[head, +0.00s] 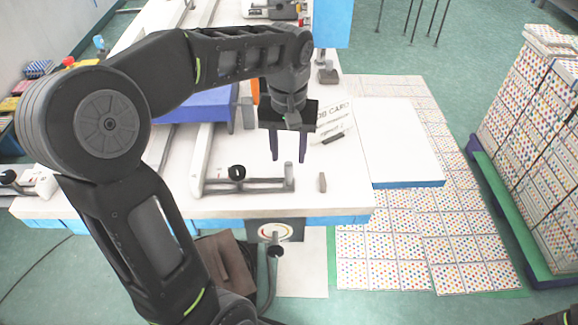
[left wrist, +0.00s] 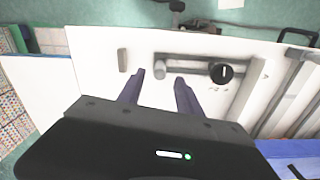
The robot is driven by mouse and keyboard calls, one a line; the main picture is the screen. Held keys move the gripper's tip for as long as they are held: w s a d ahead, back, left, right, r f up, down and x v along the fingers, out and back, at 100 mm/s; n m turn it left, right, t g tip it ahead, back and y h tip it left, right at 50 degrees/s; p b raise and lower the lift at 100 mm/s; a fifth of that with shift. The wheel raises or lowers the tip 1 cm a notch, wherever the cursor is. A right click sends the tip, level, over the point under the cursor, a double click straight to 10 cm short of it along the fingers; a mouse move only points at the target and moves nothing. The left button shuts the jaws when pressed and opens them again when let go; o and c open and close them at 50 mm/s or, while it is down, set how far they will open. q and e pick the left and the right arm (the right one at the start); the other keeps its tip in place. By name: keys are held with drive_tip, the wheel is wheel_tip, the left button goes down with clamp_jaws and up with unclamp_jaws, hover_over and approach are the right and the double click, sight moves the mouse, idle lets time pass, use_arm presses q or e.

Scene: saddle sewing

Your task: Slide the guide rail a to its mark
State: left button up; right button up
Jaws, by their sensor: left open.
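A grey rail (head: 245,186) with a round black knob (head: 237,172) lies near the table's front edge; I take it as guide rail a. A short upright post (head: 289,175) stands at its right end. The rail also shows in the left wrist view (left wrist: 190,69), with its knob (left wrist: 221,73). My left gripper (head: 288,158) is open and empty, fingers pointing down behind the post; in the left wrist view its fingertips (left wrist: 160,78) appear near the post end, apart from the rail. I cannot make out a clear mark. My right gripper is not in view.
A small grey block (head: 322,182) stands right of the rail on the white table (head: 345,190). A label card and dark pen-like piece (head: 333,139) lie behind it. A white panel (head: 400,140) adjoins on the right. Long pale rails (head: 203,160) run back on the left.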

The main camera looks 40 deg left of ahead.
sight(289, 163)
use_arm(q)
wheel_tip(289, 163, down, 6)
drive_tip(key=shift+r, duration=0.15)
drive_tip(key=shift+c, duration=0.5)
clamp_jaws()
